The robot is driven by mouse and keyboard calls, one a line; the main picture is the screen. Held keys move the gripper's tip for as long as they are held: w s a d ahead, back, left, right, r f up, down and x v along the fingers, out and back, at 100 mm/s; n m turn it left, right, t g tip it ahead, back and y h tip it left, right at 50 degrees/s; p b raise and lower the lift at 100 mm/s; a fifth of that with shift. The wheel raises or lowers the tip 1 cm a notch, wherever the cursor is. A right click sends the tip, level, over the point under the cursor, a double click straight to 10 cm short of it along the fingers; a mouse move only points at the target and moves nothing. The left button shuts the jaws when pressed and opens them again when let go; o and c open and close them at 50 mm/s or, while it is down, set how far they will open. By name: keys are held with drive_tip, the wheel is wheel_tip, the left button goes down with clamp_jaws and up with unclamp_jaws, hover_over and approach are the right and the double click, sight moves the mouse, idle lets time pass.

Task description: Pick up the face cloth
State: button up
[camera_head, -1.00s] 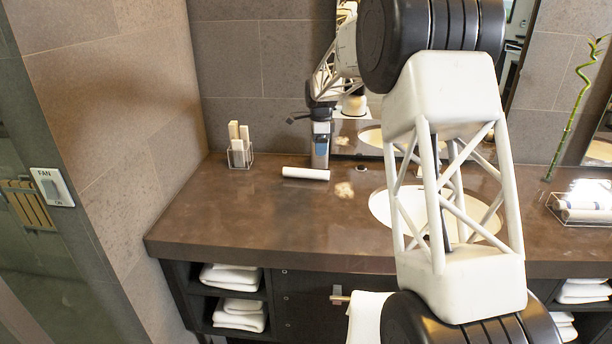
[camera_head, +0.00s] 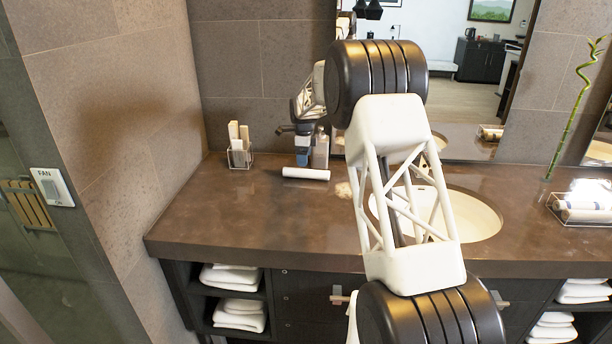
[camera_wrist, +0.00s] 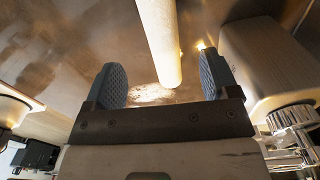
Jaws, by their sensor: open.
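The face cloth appears to be the white roll (camera_head: 306,173) lying on the brown counter, left of the basin. In the wrist view the white roll (camera_wrist: 158,40) runs from the top edge down between the two fingers. My gripper (camera_head: 302,160) is beside the dispenser at the back of the counter, just above and behind the roll. In the wrist view my gripper (camera_wrist: 162,78) is open, with one finger on each side of the roll. I cannot tell whether the fingers touch it.
A pump dispenser (camera_head: 320,150) stands close to the right of my gripper and shows large in the wrist view (camera_wrist: 270,60). A clear holder (camera_head: 240,158) stands to the left. The basin (camera_head: 470,215) is to the right. The counter's front left (camera_head: 235,220) is clear.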

sight(304, 169)
drive_tip(key=shift+f, duration=0.1)
drive_tip(key=shift+f, duration=1.25)
drive_tip(key=shift+f, duration=2.6)
drive_tip(key=c, duration=1)
drive_tip(key=shift+r, duration=0.15)
